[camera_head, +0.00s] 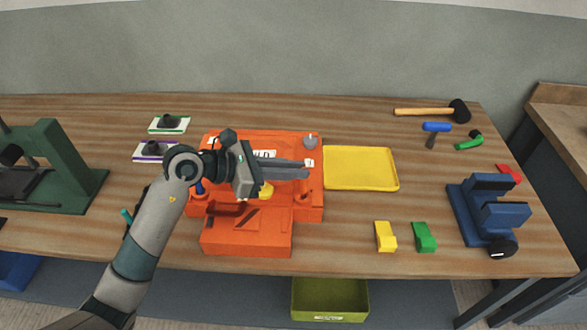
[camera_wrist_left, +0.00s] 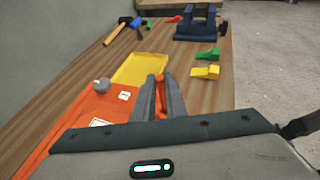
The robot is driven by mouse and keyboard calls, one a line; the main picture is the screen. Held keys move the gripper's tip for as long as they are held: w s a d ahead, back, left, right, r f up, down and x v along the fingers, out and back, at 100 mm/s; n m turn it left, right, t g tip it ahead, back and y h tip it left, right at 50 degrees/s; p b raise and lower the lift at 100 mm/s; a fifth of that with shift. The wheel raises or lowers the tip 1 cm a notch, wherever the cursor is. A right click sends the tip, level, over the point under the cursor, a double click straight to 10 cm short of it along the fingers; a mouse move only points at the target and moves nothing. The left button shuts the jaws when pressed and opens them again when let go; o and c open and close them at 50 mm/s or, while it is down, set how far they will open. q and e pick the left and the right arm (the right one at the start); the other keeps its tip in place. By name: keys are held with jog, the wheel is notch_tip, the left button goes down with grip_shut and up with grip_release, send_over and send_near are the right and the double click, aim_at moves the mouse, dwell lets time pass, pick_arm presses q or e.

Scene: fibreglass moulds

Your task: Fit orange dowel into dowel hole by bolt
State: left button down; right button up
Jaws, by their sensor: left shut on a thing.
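My left gripper (camera_head: 304,168) reaches in from the left over the orange mould (camera_head: 243,240), its fingers pointing right. In the left wrist view the fingers (camera_wrist_left: 162,84) are shut on a slim orange piece, the orange dowel (camera_wrist_left: 160,82). In the head view the fingers hide the dowel. A round grey knob, possibly the bolt (camera_head: 310,142), stands at the mould's far right corner; it also shows in the left wrist view (camera_wrist_left: 102,84). I cannot make out the dowel hole. My right gripper is not in view.
A yellow tray (camera_head: 360,185) lies right of the mould. A yellow block (camera_head: 384,236) and a green block (camera_head: 424,237) lie near the front edge. A blue vise (camera_head: 470,215) stands at the right, with a mallet (camera_head: 430,111) behind. A green press (camera_head: 50,165) stands left.

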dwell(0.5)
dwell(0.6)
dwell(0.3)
pick_arm(q)
jog(key=shift+f+b, duration=1.6)
jog(key=shift+a+f, duration=0.15)
jog(key=shift+s+a+f+b, duration=0.1)
jog(key=shift+a+f+b, duration=0.15)
jog(key=shift+f+b, duration=0.3)
jog(key=shift+s+a+f+b, duration=0.1)
jog(key=shift+a+f+b, duration=0.1)
jog(key=shift+f+b, duration=0.3)
jog(key=shift+w+r, duration=0.1)
jog(key=shift+r, duration=0.1)
jog(key=shift+d+r+p, duration=0.15)
jog(key=shift+r+p, duration=0.55)
jog(key=shift+r, duration=0.05)
jog(key=shift+w+d+r+p, duration=0.1)
jog(key=shift+d+r+p, duration=0.3)
jog(key=shift+r, duration=0.35)
